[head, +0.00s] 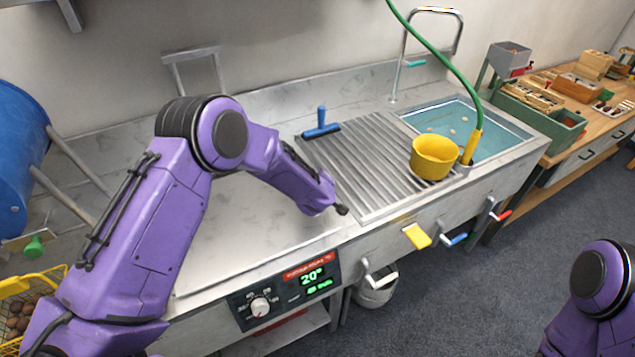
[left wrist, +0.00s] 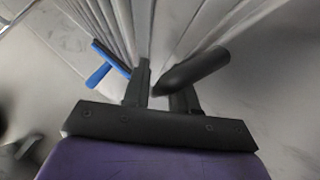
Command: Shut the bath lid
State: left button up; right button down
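A flat pale metal panel (head: 270,225), which looks like the bath lid, lies level over the left part of the steel counter, behind the control panel (head: 285,292). My left arm reaches across it. My left gripper (head: 338,208) is low by the panel's right side, near the ribbed drainboard (head: 372,160); its fingers are mostly hidden in the head view. In the left wrist view my left gripper (left wrist: 163,88) has dark fingers with a dark rounded bar (left wrist: 195,68) across the right one. I cannot tell whether the bar is held. My right gripper is out of frame.
A blue squeegee (head: 321,125) lies on the drainboard, with a yellow pot (head: 434,157) and a water basin (head: 505,135) to the right. A metal frame (head: 196,55) stands at the back. A blue drum (head: 18,150) and yellow basket (head: 30,285) are at left.

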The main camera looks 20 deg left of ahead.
pick_arm(q)
jog(key=shift+s+a+f, duration=0.1)
jog(key=shift+s+f, duration=0.05)
jog(key=shift+s, duration=0.1)
jog(key=b+v, duration=0.1)
jog(key=v, duration=0.9)
jog(key=shift+d+r+b, duration=0.2)
jog(key=shift+r+b, duration=0.05)
jog(key=shift+b, duration=0.15)
jog(key=shift+w, duration=0.15)
jog(key=shift+r, duration=0.1)
